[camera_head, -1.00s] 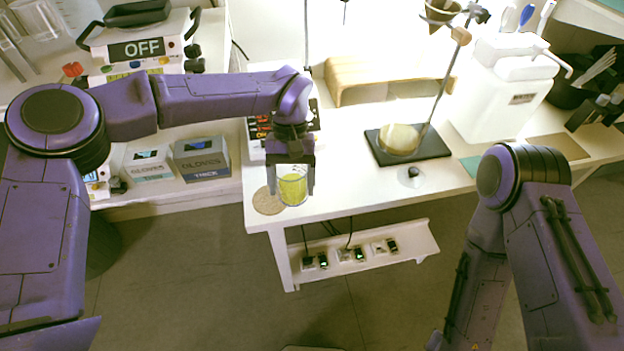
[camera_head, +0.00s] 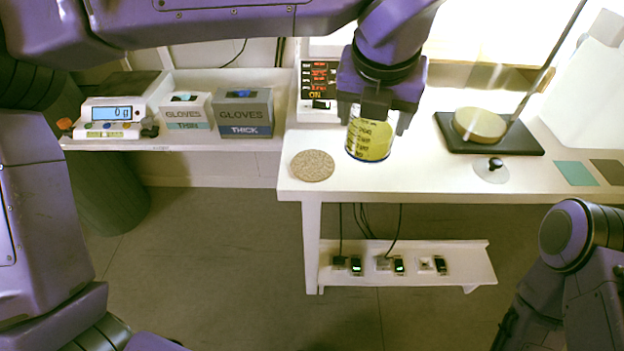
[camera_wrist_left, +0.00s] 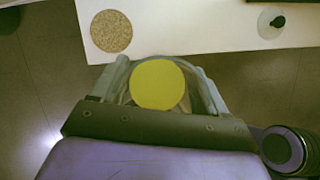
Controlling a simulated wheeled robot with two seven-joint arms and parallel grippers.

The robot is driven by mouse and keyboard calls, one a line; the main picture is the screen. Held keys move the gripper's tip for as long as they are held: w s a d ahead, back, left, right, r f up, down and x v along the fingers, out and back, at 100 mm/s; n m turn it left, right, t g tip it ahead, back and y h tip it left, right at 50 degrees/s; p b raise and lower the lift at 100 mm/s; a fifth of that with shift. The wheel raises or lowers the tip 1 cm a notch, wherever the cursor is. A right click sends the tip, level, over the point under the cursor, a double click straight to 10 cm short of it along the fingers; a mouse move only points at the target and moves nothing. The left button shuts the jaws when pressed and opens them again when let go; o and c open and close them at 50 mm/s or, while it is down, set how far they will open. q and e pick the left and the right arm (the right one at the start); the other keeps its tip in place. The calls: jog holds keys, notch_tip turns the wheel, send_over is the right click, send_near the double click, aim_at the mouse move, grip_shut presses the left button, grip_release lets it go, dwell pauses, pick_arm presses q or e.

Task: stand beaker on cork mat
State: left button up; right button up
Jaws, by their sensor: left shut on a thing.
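The beaker (camera_head: 369,141) is clear glass with dark markings and yellow liquid. My left gripper (camera_head: 373,118) is shut on it from above and holds it upright near the table's front edge. In the left wrist view the beaker's yellow liquid (camera_wrist_left: 157,84) shows between the fingers. The cork mat (camera_head: 312,165) is a round speckled tan disc on the table's front left corner, left of the beaker and apart from it. It also shows in the left wrist view (camera_wrist_left: 111,31). My right gripper is out of view; only part of my right arm shows.
Behind the mat stands a device with a lit red display (camera_head: 319,84). A black stand base (camera_head: 489,134) with a round cork-coloured piece and a small knobbed lid (camera_head: 490,170) lie to the right. Glove boxes (camera_head: 243,113) and a scale (camera_head: 109,113) stand on the left shelf. The mat is bare.

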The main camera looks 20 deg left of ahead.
pick_arm(q)
jog(key=n, duration=0.2)
jog(key=s+n+y+b, duration=0.1)
jog(key=n, duration=0.1)
jog(key=n+y+b, duration=0.1)
jog(key=n, duration=0.1)
jog(key=shift+s+d+g, duration=0.3)
jog(key=shift+d, duration=0.05)
jog(key=shift+s+a+r+n+y, duration=0.15)
jog(key=shift+n+y, duration=0.15)
jog(key=shift+n, duration=0.3)
jog(key=shift+g, duration=0.3)
jog(key=w+a+f+b, duration=0.1)
jog(key=w+a+f, duration=0.1)
jog(key=a+f, duration=0.2)
jog(key=w+a+f+b, duration=0.1)
jog(key=w+a+f, duration=0.2)
jog(key=f, duration=0.1)
jog(key=w+a+f+b, duration=0.1)
jog(key=w+a+f, duration=0.1)
jog(key=a+f, duration=0.2)
jog(key=shift+w+a+f+b, duration=0.2)
jog(key=shift+w+a+b, duration=0.1)
jog(key=shift+w+f, duration=0.1)
jog(key=shift+f, duration=0.2)
jog(key=shift+r, duration=0.1)
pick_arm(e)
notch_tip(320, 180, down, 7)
